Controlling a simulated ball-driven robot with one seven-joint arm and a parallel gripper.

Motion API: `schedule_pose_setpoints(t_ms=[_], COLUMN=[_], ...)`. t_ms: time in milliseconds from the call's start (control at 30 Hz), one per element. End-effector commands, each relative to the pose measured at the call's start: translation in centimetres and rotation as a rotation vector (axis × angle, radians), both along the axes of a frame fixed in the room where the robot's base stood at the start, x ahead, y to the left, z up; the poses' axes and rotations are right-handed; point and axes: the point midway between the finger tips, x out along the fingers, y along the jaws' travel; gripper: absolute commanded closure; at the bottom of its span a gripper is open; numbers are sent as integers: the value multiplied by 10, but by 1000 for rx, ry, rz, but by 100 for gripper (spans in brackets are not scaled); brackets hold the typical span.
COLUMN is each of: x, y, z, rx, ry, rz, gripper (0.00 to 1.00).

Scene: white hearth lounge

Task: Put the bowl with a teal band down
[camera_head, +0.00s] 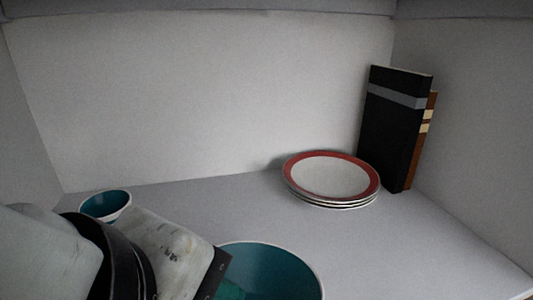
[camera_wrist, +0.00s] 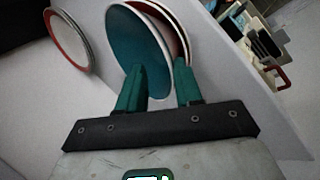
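A large bowl (camera_head: 275,265) with a teal inside and a white rim is at the bottom of the head view, partly hidden by my arm and cut off by the frame. In the wrist view the bowl (camera_wrist: 137,40) lies at the fingertips. My gripper (camera_wrist: 160,75) has its two teal fingers apart, with a visible gap between them. The left finger overlaps the teal inside and the right finger is by the outer side, so the bowl's edge lies between them. I cannot tell whether either finger touches it. Pale and reddish-brown edges (camera_wrist: 182,30) show beside the bowl.
Stacked red-rimmed plates (camera_head: 333,175) sit on the white shelf (camera_head: 420,240). Dark and brown books (camera_head: 393,130) stand at the right wall. A small teal bowl (camera_head: 106,205) is at left behind my arm. Various objects (camera_wrist: 255,45) are beyond the edge in the wrist view.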

Motion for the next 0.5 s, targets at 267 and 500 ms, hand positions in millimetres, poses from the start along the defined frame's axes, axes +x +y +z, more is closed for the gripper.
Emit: schedule_pose_setpoints(t_ms=[267, 500], x=[-28, -41], y=[15, 21], z=[51, 73], rx=[3, 1], ry=[-2, -2], rz=[4, 1], gripper=[66, 66])
